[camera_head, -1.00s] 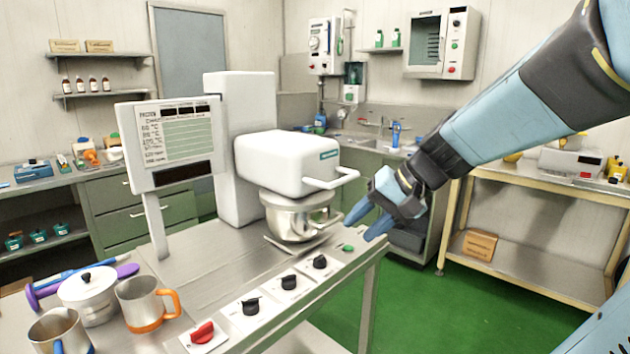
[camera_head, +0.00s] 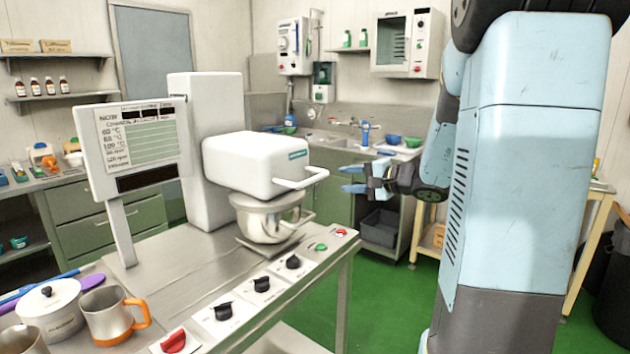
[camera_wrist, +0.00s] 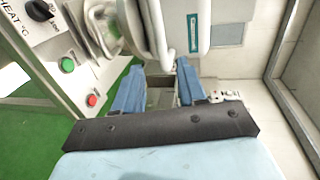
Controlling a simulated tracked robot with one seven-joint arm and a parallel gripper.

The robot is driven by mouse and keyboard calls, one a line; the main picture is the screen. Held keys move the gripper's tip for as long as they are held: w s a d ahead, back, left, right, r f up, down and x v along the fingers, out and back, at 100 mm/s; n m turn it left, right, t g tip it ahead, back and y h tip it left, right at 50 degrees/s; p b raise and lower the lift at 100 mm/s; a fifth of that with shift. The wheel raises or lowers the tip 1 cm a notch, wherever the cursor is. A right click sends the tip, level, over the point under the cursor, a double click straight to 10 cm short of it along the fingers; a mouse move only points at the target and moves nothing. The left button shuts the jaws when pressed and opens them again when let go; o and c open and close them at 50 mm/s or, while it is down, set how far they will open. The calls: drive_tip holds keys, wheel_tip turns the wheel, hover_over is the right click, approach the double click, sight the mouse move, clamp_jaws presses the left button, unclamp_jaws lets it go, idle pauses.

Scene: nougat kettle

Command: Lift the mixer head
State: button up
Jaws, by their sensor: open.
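The white mixer head (camera_head: 257,163) is down over the steel bowl (camera_head: 268,219) on the steel table. Its white bar handle (camera_head: 303,179) sticks out at the front right. My gripper (camera_head: 353,178) is open and empty, to the right of the handle and apart from it, at about its height. In the wrist view my two blue fingers (camera_wrist: 158,92) are spread. The handle (camera_wrist: 160,35) and the mixer head (camera_wrist: 186,25) lie ahead of them, and the bowl (camera_wrist: 103,28) is at upper left.
Black knobs (camera_head: 262,283), a red knob (camera_head: 173,341), a green button (camera_head: 321,247) and a red button (camera_head: 341,233) line the table's front edge. A display panel (camera_head: 143,150) stands left. A pot (camera_head: 49,307) and mug (camera_head: 109,315) stand at front left.

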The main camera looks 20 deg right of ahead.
sight(319, 179)
drive_tip(key=x, duration=1.1)
drive_tip(key=shift+w+a, duration=0.15)
clamp_jaws()
drive_tip(key=shift+f, duration=0.1)
